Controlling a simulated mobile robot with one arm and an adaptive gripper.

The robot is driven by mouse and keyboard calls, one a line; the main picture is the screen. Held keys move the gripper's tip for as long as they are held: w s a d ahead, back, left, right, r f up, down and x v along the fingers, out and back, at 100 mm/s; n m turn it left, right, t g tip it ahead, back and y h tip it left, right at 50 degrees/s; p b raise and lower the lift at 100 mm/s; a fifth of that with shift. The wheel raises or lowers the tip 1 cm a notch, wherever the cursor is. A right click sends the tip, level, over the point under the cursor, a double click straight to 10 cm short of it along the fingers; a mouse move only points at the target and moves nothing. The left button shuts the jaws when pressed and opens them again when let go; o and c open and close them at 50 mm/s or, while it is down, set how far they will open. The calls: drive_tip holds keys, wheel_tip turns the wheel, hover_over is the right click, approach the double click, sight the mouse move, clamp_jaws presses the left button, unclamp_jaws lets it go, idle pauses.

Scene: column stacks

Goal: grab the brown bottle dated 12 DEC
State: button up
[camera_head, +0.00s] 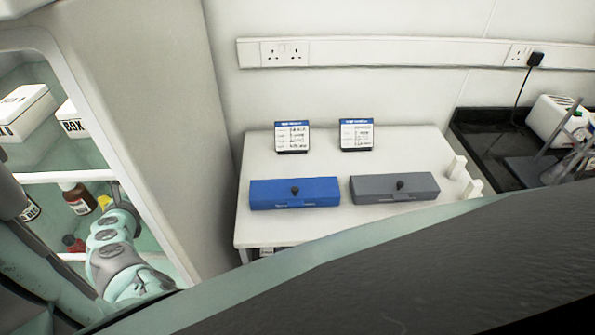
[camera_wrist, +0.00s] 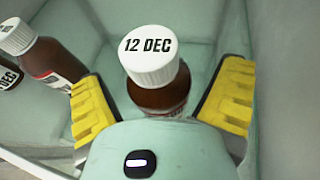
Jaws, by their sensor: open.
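In the wrist view a brown bottle (camera_wrist: 160,98) has a white cap (camera_wrist: 149,55) that reads "12 DEC". It stands upright between the two yellow-padded fingers of my gripper (camera_wrist: 168,100). The fingers are open, with gaps to the bottle on both sides. The lower part of the bottle is hidden behind the gripper body. In the head view my arm reaches into the open fridge at left, and a yellow finger of my gripper (camera_head: 104,202) shows there.
Other brown bottles stand at left in the wrist view: one with a white cap (camera_wrist: 40,55) and one partly cut off, reading "DEC" (camera_wrist: 8,75). The fridge wall is close at right. White boxes (camera_head: 25,112) sit on the upper shelf. A table (camera_head: 345,225) holds blue (camera_head: 294,193) and grey (camera_head: 394,187) boxes.

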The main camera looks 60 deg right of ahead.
drive_tip(key=shift+d, duration=0.1)
drive_tip(key=shift+c, duration=0.3)
drive_tip(key=c, duration=1.3)
drive_tip(key=shift+c, duration=0.2)
